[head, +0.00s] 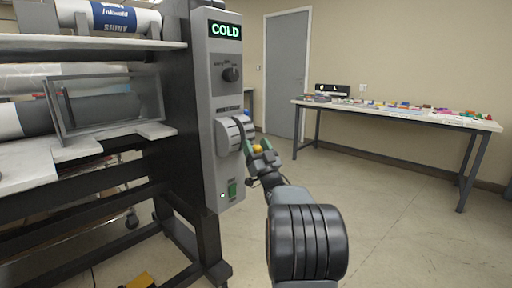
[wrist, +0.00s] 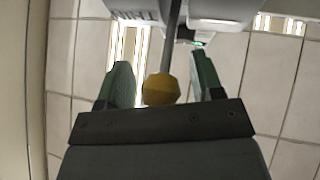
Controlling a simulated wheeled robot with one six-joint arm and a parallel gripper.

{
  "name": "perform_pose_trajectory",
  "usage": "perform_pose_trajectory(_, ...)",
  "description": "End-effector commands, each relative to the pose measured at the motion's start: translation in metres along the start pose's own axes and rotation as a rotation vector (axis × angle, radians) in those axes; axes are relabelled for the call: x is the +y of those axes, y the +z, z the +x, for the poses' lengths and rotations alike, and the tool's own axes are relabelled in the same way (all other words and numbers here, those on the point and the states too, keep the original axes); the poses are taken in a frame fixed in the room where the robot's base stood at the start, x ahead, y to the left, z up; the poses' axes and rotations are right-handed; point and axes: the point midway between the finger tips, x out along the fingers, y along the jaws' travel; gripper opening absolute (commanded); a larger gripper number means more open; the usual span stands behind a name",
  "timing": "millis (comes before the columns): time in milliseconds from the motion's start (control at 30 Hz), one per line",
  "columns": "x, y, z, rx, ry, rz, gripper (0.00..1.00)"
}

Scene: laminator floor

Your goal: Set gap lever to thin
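The gap lever shows in the wrist view as a grey rod ending in a yellow knob (wrist: 161,89). In the head view its yellow knob (head: 258,148) sticks out to the right of a round grey hub (head: 229,135) on the laminator's control panel. My gripper (wrist: 164,82) is open, with one green-padded finger on each side of the knob. Gaps show on both sides, the smaller one at the left finger. In the head view my gripper (head: 262,156) is at the knob and partly hides the lever.
The control panel (head: 213,165) carries a green "COLD" display (head: 225,31), a black dial (head: 231,74) and a green switch (head: 232,190). Film rolls and the machine frame fill the left. A table (head: 396,110) with small coloured items stands back right. The floor between is clear.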

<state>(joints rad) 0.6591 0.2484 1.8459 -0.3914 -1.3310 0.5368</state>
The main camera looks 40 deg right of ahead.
Motion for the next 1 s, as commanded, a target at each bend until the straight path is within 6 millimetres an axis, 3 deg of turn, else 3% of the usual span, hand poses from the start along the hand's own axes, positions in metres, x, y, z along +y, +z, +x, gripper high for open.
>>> perform_pose_trajectory(233, -0.001, -0.001, -0.001, 0.001, -0.001, 0.0, 0.6)
perform_pose_trajectory(367, 0.0, -0.001, -0.012, 0.001, 0.0, -0.001, 0.6)
perform_pose_trajectory(800, 0.001, -0.001, -0.099, -0.002, 0.003, -0.001, 0.6)
perform_pose_trajectory(1000, 0.001, -0.001, -0.125, 0.0, 0.001, -0.002, 0.6)
